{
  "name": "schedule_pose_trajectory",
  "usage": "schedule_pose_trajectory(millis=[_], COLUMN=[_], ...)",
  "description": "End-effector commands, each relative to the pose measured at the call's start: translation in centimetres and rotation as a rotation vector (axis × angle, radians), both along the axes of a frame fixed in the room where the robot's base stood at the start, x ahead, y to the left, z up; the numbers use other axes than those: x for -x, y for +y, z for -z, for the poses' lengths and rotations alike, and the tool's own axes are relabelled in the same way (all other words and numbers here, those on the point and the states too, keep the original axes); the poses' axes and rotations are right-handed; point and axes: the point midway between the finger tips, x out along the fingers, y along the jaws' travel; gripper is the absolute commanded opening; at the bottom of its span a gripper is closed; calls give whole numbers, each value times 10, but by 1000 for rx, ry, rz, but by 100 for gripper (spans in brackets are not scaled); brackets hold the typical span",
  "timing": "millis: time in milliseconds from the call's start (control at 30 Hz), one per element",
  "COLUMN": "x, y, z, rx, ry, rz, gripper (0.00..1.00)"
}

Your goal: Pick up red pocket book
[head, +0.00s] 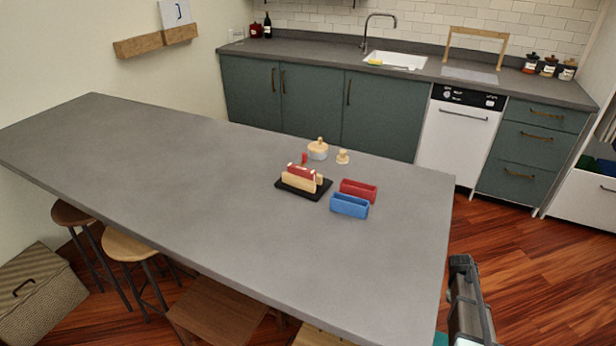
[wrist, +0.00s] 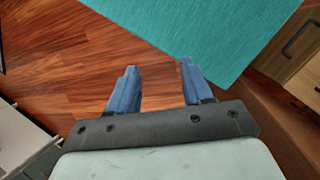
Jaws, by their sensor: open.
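On the grey counter (head: 225,170) in the head view, a small red block-like item (head: 301,172) sits in a light wooden holder (head: 298,183) on a black base (head: 304,192). It may be the red pocket book, but it is too small to be sure. To its right are a red open-topped bin (head: 358,190) and a blue bin (head: 349,206). My gripper (wrist: 158,67) is open and empty in the wrist view, its blue fingers apart above the floor, away from the counter items. None of these items shows in the wrist view.
A small pot (head: 317,151) and a wooden knob-like piece (head: 342,157) stand behind the holder. Stools (head: 128,246) line the counter's near edge. The wrist view shows wooden floor (wrist: 70,65) and a teal mat (wrist: 215,30). Much of the counter is clear.

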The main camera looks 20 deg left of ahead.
Motion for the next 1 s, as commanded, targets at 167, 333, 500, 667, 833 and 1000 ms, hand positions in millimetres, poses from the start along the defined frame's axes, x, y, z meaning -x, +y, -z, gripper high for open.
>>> schedule_pose_trajectory(millis=[167,333,500,667,833,1000], x=[-79,-142,-199,-239,-266,-289], y=[-6,-12,-17,-20,-22,-24], z=[-58,-122,-195,-259,-314,-364], rx=[60,124,192,250,298,338], ry=[-34,-58,-77,-86,-91,-96], rz=[-100,-186,-262,-317,-356,-385], gripper=[50,50,50,50,50,50])
